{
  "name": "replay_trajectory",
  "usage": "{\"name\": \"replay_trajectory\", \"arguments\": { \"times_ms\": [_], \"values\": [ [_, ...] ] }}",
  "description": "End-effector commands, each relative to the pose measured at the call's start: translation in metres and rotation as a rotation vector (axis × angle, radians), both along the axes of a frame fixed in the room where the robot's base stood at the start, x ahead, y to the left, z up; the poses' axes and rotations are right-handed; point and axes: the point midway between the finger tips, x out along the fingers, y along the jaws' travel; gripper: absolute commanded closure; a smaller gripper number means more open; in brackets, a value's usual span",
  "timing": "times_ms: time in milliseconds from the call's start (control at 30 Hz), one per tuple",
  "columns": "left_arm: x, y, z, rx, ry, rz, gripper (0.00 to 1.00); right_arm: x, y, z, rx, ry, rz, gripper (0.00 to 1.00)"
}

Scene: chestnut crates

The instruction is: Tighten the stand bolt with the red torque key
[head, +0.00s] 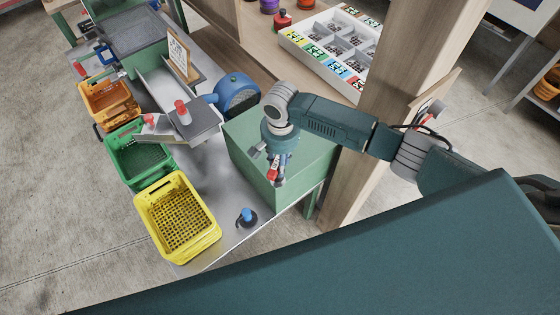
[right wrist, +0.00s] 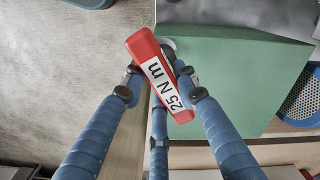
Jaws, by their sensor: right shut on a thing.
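My right gripper (head: 275,168) is shut on the red torque key (head: 272,174), above the front part of a green block-like cabinet (head: 245,150). In the right wrist view the key (right wrist: 158,72) is a red bar with a white "25 N m" label, tilted between the blue fingertips of the gripper (right wrist: 155,85). A small pale round part shows beside the key, partly hidden by it. I cannot make out the stand bolt for certain in either view. My left gripper is not in view.
Yellow (head: 147,220), green (head: 112,160) and orange (head: 88,97) crates line the table's left edge. A blue-topped peg (head: 247,215) stands near the front. A blue round machine (head: 237,92) is behind the cabinet. A wooden post (head: 400,75) rises close to my right arm.

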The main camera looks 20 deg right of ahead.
Motion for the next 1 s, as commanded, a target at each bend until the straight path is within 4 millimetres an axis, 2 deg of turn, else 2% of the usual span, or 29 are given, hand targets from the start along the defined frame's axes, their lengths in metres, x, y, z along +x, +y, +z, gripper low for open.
{"name": "replay_trajectory", "arguments": {
  "times_ms": [1000],
  "values": [
    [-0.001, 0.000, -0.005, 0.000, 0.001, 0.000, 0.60, 0.001, 0.000, -0.026, 0.002, -0.001, 0.000, 1.00]
  ]
}}
